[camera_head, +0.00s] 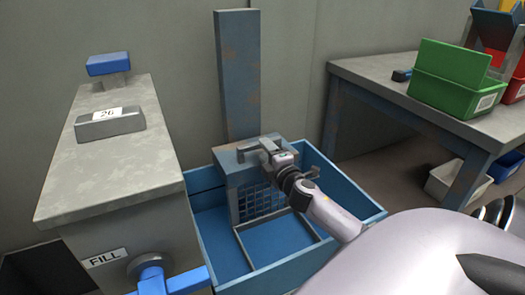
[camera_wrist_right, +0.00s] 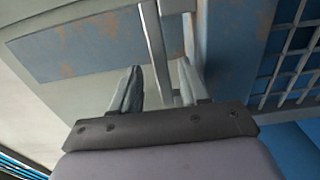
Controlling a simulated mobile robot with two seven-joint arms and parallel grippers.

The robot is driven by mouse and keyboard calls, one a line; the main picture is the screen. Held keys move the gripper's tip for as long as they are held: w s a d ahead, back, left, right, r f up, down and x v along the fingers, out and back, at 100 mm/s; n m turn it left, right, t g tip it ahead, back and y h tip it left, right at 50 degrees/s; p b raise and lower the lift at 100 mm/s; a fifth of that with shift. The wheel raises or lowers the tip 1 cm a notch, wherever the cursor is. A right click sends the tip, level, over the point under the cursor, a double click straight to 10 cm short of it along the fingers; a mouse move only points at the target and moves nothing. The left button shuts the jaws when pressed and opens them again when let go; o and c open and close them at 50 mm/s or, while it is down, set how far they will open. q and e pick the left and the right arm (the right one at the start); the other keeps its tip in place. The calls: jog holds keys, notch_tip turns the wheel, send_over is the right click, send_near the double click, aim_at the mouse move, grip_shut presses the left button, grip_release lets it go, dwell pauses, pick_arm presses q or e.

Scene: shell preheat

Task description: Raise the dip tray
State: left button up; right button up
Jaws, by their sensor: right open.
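The dip tray (camera_head: 233,170) is a blue-grey carriage with a wire mesh side, low on an upright blue post (camera_head: 238,75). It sits inside a blue open bin (camera_head: 352,222). A grey handle bar (camera_wrist_right: 158,55) on it shows in the right wrist view. My right gripper (camera_head: 272,152) is at the top of the tray by this handle. In the right wrist view the jaws (camera_wrist_right: 158,82) are open, with the bar appearing between the fingers. Whether they touch it cannot be told. My left gripper is not in view.
A grey cabinet (camera_head: 112,165) with a "FILL" label and blue valve handle (camera_head: 165,280) stands left of the bin. A grey workbench (camera_head: 385,82) with a green bin (camera_head: 452,80) is at the right. A white bin (camera_head: 447,180) sits beneath it. The wall is close behind the post.

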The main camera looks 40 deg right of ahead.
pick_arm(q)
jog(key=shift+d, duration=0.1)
pick_arm(e)
jog(key=shift+x, duration=1.05)
jog(key=shift+a, duration=0.1)
